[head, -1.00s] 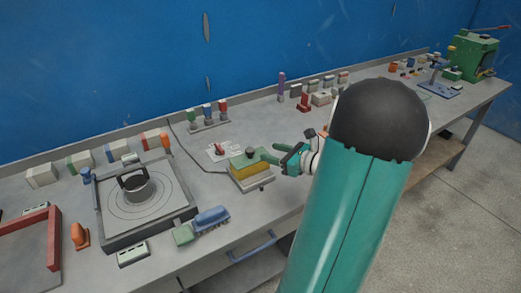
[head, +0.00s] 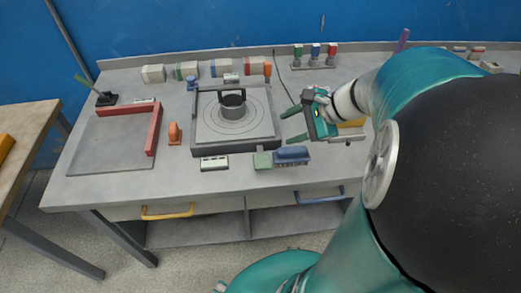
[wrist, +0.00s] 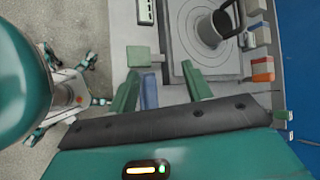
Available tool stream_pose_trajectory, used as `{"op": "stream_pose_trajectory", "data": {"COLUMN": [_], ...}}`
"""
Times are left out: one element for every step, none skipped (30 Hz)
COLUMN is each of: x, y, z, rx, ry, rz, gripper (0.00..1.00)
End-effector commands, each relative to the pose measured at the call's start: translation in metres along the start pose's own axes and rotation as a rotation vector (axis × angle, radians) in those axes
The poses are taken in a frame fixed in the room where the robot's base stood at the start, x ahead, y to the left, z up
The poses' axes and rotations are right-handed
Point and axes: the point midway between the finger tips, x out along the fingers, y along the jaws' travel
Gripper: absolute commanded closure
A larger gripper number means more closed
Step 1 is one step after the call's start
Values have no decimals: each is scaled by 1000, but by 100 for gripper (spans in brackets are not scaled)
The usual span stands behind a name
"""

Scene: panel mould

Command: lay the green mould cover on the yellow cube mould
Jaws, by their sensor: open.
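The yellow cube mould (head: 352,123) is on the bench, right of the round-plate table in the head view. My gripper and arm hide most of it; only a yellow strip and part of its grey base show. My gripper (head: 291,125) is open and empty, left of the mould. In the wrist view its two green fingers (wrist: 160,72) are spread, with nothing held between them.
A dark-framed plate (head: 201,134) holds a grey cylindrical pot (head: 233,106). Coloured bottles (head: 315,52) stand behind. A red-edged tray (head: 153,130) is at left.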

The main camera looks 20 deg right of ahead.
Motion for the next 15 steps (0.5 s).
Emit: {"op": "stream_pose_trajectory", "data": {"x": [5, 7, 9, 9, 9, 9, 8, 8, 6, 4, 2, -1, -4, -6, -10], "y": [6, 11, 17, 22, 27, 33, 37, 41, 46, 49, 52, 56, 59, 61, 63], "z": [23, 33, 46, 54, 63, 73, 81, 88, 96, 102, 108, 116, 121, 126, 132], "rx": [-132, -208, -311, -388, -467, -572, -651, -730, -836, -916, -996, -1102, -1182, -1257, -1353], "ry": [25, 40, 61, 78, 94, 114, 130, 145, 166, 182, 198, 220, 237, 252, 274], "rz": [60, 95, 140, 171, 202, 241, 267, 291, 322, 343, 363, 386, 401, 414, 429], "gripper": [50, 50, 50, 50, 50, 50, 50, 50, 50, 50, 50, 50, 50, 50, 50]}}
